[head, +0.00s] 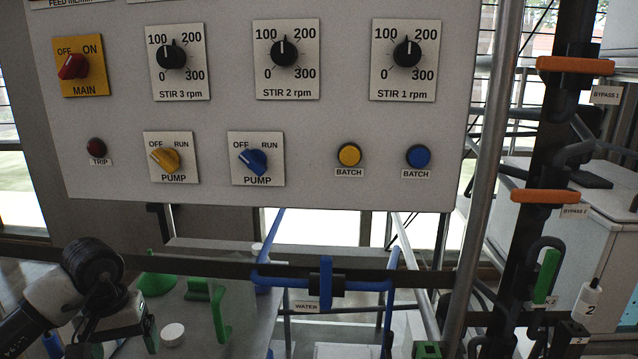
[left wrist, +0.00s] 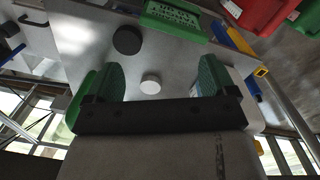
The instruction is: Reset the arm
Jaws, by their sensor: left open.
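My left arm comes into the head view at the lower left, below the control panel (head: 265,110). In the left wrist view my left gripper (left wrist: 153,82) is open. Its two green-padded fingers stand wide apart with nothing between them. Beyond the fingers lies a grey work surface (left wrist: 185,62) with a small white disc (left wrist: 150,84) and a dark round disc (left wrist: 127,40). In the head view green pieces show beside my wrist; I cannot tell if they are its fingers. My right gripper is in neither view.
The panel carries knobs, switches and buttons. A blue valve handle (head: 325,283) labelled WATER sits on a dark rail below it. Orange bypass handles (head: 575,66) are at the right. A green tray (left wrist: 175,20) and red bin (left wrist: 258,14) lie beyond my gripper.

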